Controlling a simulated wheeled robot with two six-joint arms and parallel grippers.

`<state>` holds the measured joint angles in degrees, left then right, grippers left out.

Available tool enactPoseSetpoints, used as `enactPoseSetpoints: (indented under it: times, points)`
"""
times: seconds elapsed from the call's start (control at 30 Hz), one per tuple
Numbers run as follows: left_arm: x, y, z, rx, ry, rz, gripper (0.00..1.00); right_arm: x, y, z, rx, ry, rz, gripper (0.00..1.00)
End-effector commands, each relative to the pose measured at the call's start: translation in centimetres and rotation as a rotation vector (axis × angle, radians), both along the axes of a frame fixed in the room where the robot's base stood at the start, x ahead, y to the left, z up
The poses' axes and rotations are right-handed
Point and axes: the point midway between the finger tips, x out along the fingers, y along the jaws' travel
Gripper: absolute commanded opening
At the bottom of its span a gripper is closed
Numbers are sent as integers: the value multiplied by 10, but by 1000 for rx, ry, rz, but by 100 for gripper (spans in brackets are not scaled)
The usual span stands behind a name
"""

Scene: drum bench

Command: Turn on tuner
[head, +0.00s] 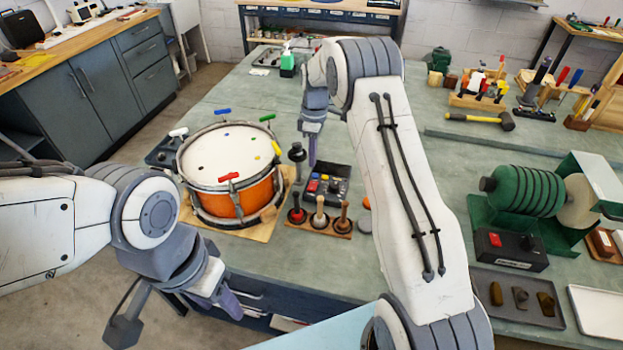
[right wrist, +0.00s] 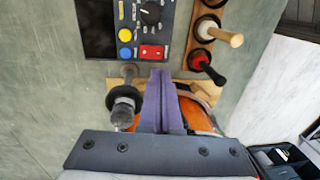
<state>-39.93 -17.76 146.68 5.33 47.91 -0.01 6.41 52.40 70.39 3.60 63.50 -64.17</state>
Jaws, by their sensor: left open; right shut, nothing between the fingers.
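The tuner (head: 333,196) is a dark box with a red switch, coloured buttons, a black knob and a dark screen. It lies on the bench right of the drum. In the right wrist view the tuner (right wrist: 140,22) is at the top, with its red switch (right wrist: 152,52) just beyond my fingertips. My right gripper (head: 312,160) is shut and empty, pointing down above the bench between drum and tuner; its purple fingers (right wrist: 160,100) are together. I see no contact with the switch. My left gripper (head: 228,302) is open and empty, low in front of the bench.
An orange drum (head: 237,200) with coloured keys stands on a wooden board. A dark upright weight-like post (head: 297,155) stands close beside my right fingers. A wooden rack (head: 318,224) of several knobbed tools lies in front of the tuner. A green machine (head: 525,190) stands at right.

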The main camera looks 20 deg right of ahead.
Motion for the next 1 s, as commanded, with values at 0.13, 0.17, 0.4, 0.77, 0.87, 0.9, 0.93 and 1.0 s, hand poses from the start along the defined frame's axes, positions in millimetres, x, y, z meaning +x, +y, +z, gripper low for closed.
enactPoseSetpoints:
  times: [0.13, 0.17, 0.4, 0.77, 0.87, 0.9, 0.93, 1.0]
  points:
    - [0, 0, 13, 0, 0, 1, 50, -4, 3, -31, 1, 5, 0, 0]
    - [0, 0, 15, 0, 0, 1, 50, -5, 3, -37, 1, 5, 0, 0]
    - [0, 0, 29, 0, 0, 2, 50, -8, 5, -73, 1, 3, 0, 0]
    - [0, 0, 31, 0, 0, 2, 50, -9, 6, -86, 0, -1, 0, 0]
    - [0, 0, 31, 0, 0, 2, 50, -9, 6, -86, 0, -1, 0, 0]
    - [0, 0, 31, 0, 0, 2, 50, -9, 6, -86, 0, -1, 0, 0]
    - [0, 0, 30, 0, 0, 2, 50, -9, 6, -87, 0, -1, 0, 0]
    - [0, 0, 27, 0, 0, 2, 50, -9, 6, -90, 0, -1, 0, 0]
